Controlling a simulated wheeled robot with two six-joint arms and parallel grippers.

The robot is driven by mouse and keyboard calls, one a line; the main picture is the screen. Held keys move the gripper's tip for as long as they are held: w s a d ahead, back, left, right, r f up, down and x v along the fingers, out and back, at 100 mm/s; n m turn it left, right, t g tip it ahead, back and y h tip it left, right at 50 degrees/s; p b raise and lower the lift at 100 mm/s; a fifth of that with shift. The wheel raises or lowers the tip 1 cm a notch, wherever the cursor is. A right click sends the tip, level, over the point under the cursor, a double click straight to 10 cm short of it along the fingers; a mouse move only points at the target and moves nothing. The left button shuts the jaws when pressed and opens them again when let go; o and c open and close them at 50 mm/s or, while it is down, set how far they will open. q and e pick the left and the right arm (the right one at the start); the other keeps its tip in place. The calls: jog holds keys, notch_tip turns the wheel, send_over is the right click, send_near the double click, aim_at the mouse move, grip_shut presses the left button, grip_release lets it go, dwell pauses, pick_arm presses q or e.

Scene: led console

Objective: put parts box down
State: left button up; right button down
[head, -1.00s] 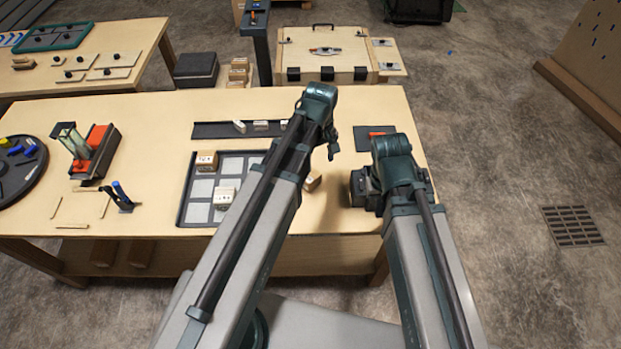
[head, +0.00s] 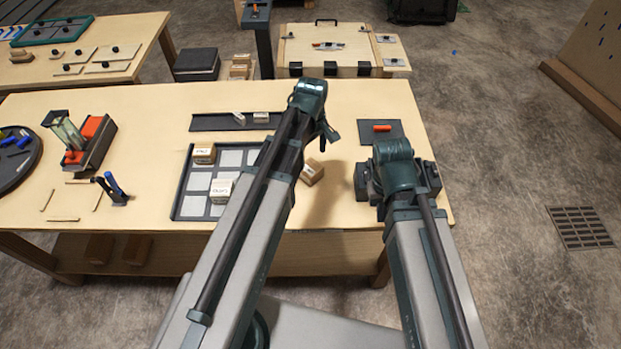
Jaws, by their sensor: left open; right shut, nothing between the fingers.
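A small brown parts box (head: 312,172) with a pale label sits on the table just below and left of my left gripper. My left gripper (head: 327,138) is open and empty, with the box visibly apart from it. Two similar boxes, one brown (head: 204,153) and one with a white labelled face (head: 219,191), sit on the grid tray (head: 177,205), whose right part my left arm hides. My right gripper (head: 365,184) is shut and empty, low over the table's right front; its wrist partly hides the fingers.
A dark rail tray (head: 205,122) with small pale pieces lies behind the grid. A dark mat (head: 394,138) with an orange piece (head: 382,128) lies behind my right wrist. A red-and-dark fixture (head: 97,150) stands at left.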

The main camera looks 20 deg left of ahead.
aim_at(310, 167)
pick_arm(q)
jog(key=shift+f+b, duration=0.75)
jog(key=shift+f, duration=0.55)
pick_arm(e)
jog(key=shift+f, duration=1.3)
pick_arm(q)
jog(key=f+b, duration=0.5)
jog(key=shift+a+f, duration=0.15)
jog(key=shift+a, duration=0.05)
pick_arm(e)
notch_tip(310, 167, down, 5)
jog(key=shift+f, duration=0.2)
jog(key=shift+r, duration=0.1)
